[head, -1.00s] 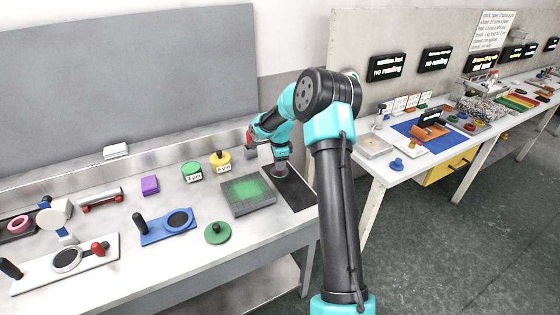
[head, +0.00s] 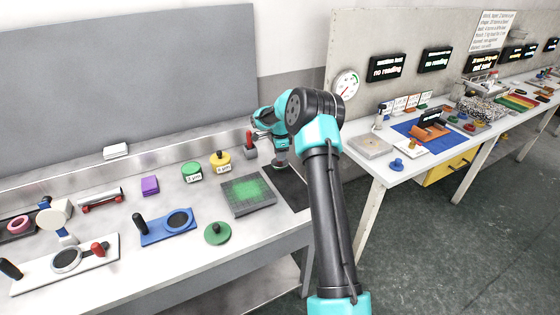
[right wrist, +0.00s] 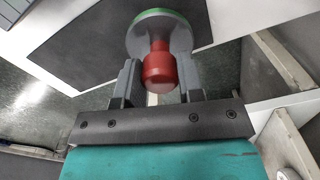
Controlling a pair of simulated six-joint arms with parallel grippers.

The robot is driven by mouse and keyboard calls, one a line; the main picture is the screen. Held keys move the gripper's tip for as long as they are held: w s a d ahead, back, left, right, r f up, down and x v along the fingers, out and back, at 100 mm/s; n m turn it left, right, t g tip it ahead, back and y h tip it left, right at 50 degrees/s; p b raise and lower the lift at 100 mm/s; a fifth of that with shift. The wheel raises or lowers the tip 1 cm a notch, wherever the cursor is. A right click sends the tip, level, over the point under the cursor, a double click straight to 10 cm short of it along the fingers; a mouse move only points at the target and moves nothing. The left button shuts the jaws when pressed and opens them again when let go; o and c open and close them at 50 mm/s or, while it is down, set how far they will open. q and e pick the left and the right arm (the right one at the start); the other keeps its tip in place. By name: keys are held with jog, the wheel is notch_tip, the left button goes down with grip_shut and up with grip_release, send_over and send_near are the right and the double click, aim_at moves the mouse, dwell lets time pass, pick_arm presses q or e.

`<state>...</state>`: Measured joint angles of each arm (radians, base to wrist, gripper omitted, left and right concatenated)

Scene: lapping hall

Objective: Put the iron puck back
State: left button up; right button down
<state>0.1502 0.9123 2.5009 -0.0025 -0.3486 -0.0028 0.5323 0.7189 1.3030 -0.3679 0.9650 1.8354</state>
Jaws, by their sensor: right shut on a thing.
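My right gripper (head: 280,156) is at the back right of the near bench, over the dark mat (head: 296,192). In the right wrist view the gripper (right wrist: 158,84) is shut on the red knob (right wrist: 159,70) of a grey round puck (right wrist: 143,31) with a green edge, which I take as the iron puck. In the head view the puck (head: 281,165) is mostly hidden by the gripper; I cannot tell whether it touches the mat. My left gripper is not in view.
A grey plate with a green patch (head: 246,204) lies left of the mat. A red-knobbed piece (head: 249,143) stands behind it, beside yellow (head: 220,162) and green (head: 192,173) weights. A green disc (head: 217,233) lies in front. The mat's front part is clear.

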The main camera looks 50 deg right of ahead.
jog(key=shift+f, duration=1.6)
jog(key=shift+f, duration=0.15)
jog(key=c, duration=0.8)
grip_release()
jog(key=shift+o, duration=0.2)
notch_tip(320, 180, up, 12)
jog(key=shift+r, duration=0.15)
